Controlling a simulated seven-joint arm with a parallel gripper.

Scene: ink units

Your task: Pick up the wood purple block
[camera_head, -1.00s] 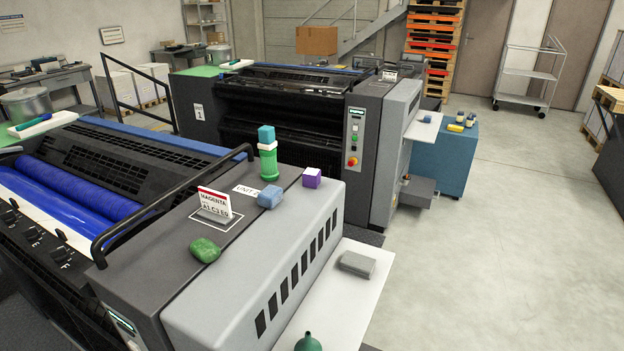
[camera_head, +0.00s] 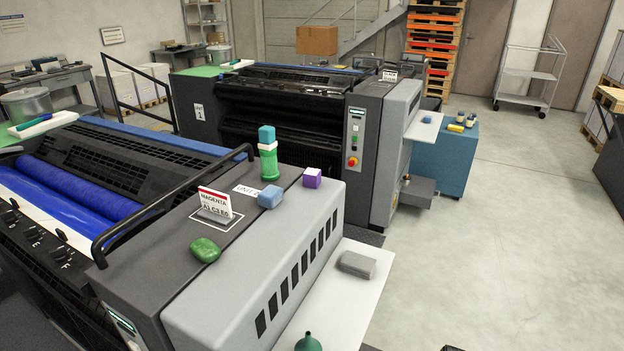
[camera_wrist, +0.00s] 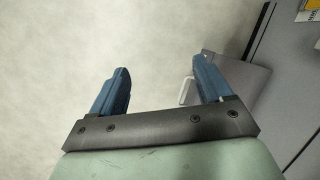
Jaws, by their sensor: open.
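The purple block (camera_head: 312,178) is a small cube with a paler top. In the head view it sits on the grey top of the near machine, close to its far right corner. My gripper (camera_wrist: 160,88) shows in the wrist view with two blue fingers spread apart and nothing between them. Below the fingers in that view is pale floor, with a grey machine part at the right. The purple block is not in the wrist view. How far my gripper is from it cannot be told.
A magenta sign (camera_head: 214,204) and a green lump (camera_head: 205,250) stand nearer. A grey block (camera_head: 357,264) lies on the white side shelf (camera_head: 335,305).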

